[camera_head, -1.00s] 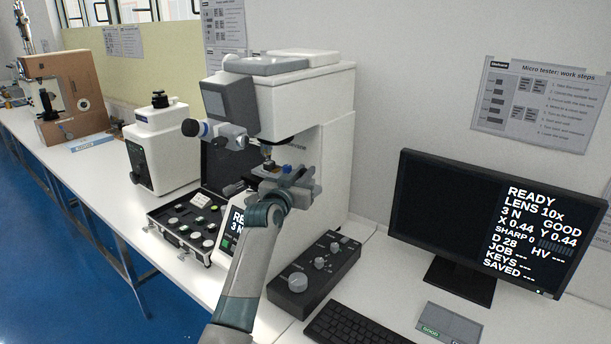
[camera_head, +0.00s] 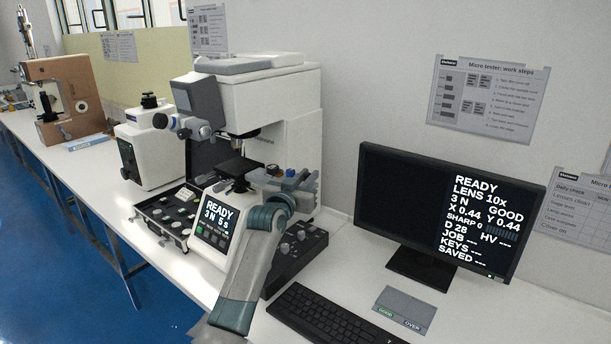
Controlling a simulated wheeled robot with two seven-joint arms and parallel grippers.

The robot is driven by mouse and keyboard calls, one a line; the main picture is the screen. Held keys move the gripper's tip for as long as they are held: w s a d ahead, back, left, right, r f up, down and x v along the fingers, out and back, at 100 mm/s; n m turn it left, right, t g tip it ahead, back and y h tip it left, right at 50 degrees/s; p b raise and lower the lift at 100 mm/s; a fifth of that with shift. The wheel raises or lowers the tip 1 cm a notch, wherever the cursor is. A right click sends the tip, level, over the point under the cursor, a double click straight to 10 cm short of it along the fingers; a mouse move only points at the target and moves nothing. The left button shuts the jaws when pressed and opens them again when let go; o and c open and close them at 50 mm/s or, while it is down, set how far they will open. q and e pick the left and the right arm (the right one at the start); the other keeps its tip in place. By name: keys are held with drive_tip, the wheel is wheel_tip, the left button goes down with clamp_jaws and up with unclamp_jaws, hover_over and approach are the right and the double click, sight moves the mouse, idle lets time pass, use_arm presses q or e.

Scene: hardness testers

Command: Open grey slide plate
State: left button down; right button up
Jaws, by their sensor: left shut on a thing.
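A flat grey plate (camera_head: 407,305) lies on the bench in front of the monitor. Its front edge carries the labels GOOD, in green, and OVER. My left gripper (camera_head: 267,173) is to the left of and behind this plate, well apart from it, just right of the tester's black stage (camera_head: 239,165). It is shut on a small block, mostly hidden by the fingers; some blue shows there. The stage top looks bare. My right gripper is not in view.
The white hardness tester (camera_head: 262,98) stands behind my arm, its small screen reading READY. A black control box (camera_head: 300,248), a keyboard (camera_head: 330,318) and a monitor (camera_head: 415,205) stand to the right. An open case (camera_head: 165,214) lies left of the tester.

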use_arm(q)
drive_tip(key=c, duration=1.7)
unclamp_jaws()
drive_tip(key=shift+o, duration=0.2)
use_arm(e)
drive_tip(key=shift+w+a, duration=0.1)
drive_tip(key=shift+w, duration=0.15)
use_arm(q)
drive_tip(key=shift+s, duration=0.15)
